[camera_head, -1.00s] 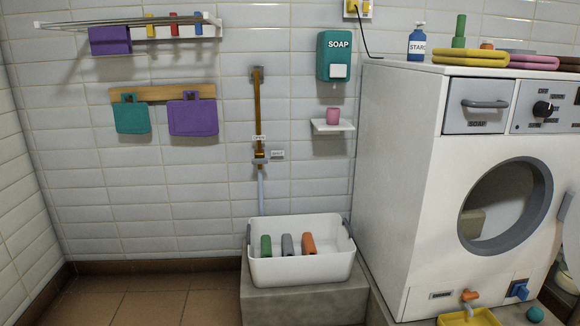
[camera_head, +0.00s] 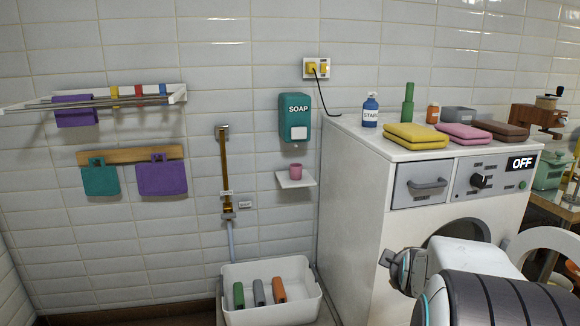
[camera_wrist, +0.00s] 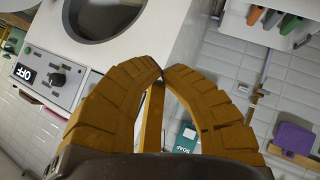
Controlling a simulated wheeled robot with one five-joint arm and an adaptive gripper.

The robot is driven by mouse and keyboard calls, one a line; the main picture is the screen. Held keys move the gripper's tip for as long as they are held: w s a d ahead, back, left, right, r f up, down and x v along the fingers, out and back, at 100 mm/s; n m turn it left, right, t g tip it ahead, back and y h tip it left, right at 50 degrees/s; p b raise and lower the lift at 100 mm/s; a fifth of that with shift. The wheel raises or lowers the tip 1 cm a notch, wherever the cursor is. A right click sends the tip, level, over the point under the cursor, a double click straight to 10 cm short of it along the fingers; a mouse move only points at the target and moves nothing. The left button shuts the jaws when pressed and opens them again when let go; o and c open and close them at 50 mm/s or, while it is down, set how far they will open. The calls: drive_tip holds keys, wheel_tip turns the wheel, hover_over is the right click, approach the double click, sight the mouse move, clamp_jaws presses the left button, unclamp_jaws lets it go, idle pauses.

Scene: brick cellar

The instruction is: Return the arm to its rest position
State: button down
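My gripper (camera_wrist: 162,72) shows in the wrist view as two ribbed brown fingers that arch inward. Their tips meet, and I see nothing held between them. In the head view my arm (camera_head: 500,295) is folded at the lower right, in front of the washing machine (camera_head: 355,185). The arm covers much of the machine's round opening. I cannot make out the fingers in the head view. In the wrist view the machine's round opening (camera_wrist: 68,22) and control panel (camera_wrist: 45,75) appear tilted, beyond the fingers.
Folded yellow (camera_head: 416,137), pink and brown cloths lie on the machine, near a blue starch bottle (camera_head: 370,112). A white basin (camera_head: 232,307) with green, grey and orange items stands left of it. A soap dispenser (camera_head: 294,118) and small shelf (camera_head: 296,181) are on the wall.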

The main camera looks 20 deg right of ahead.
drive_tip(key=s+a+r+g+y+p, duration=0.15)
drive_tip(key=a+r+p, duration=0.25)
drive_tip(key=a, duration=0.4)
drive_tip(key=s+a+r+y+p, duration=0.25)
drive_tip(key=a+r+p, duration=0.2)
drive_tip(key=a, duration=0.35)
drive_tip(key=s+a+r+g+y+p, duration=0.1)
drive_tip(key=s+a+r+y+p, duration=0.15)
drive_tip(key=a+r+p, duration=0.4)
drive_tip(key=s+a+g+p, duration=0.1)
drive_tip(key=s+a+p, duration=0.2)
drive_tip(key=s+a, duration=0.4)
drive_tip(key=shift+s+r+g, duration=0.2)
drive_tip(key=shift+s+g, duration=0.15)
drive_tip(key=shift+s, duration=0.1)
